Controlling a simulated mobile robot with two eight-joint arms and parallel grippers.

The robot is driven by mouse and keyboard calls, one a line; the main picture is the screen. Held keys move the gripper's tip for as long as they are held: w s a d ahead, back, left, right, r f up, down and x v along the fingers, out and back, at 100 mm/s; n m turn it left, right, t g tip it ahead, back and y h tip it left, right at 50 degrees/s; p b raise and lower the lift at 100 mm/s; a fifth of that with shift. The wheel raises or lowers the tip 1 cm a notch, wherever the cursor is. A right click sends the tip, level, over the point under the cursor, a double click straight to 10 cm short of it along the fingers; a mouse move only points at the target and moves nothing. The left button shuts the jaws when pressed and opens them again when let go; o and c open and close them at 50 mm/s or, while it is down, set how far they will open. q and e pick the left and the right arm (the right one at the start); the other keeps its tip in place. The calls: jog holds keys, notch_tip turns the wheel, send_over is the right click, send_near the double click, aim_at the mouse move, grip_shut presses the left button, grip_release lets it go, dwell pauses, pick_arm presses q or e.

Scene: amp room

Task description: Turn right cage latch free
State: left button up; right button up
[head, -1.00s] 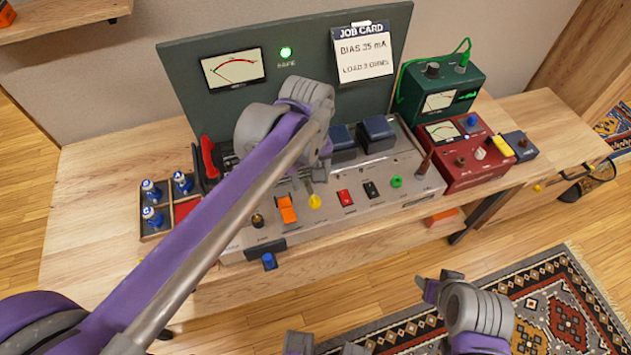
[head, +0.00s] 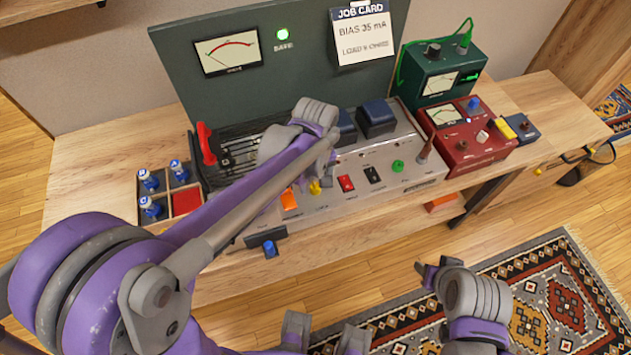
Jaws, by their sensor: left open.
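The black cage grille (head: 236,150) lies on the grey amplifier chassis (head: 420,172), in front of the dark green panel. A red upright latch (head: 205,145) stands at its left end. The right end of the cage and any latch there are hidden behind my left wrist. My left gripper (head: 322,165) is open over the middle of the chassis, just behind the yellow knob (head: 315,187). Its fingertips are mostly hidden by its own wrist, so contact cannot be told. My right arm is low at the right, over the rug; its fingers are not clear.
Dark blue transformer blocks (head: 376,118) stand right of my left wrist. A job card (head: 361,35) hangs on the panel. A tray with blue-topped tubes (head: 150,207) is at the left. Red (head: 468,140) and green (head: 440,72) meters stand at the right.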

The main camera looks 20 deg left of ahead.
pick_arm(q)
jog(key=shift+f, duration=0.15)
grip_shut()
dwell(0.5)
jog(key=m, duration=0.4)
jog(key=shift+m, duration=0.4)
jog(key=m, duration=0.4)
jog(key=shift+m+b, duration=0.3)
jog(key=shift+b, duration=0.05)
jog(key=m, duration=0.4)
jog(key=shift+m, duration=2.2)
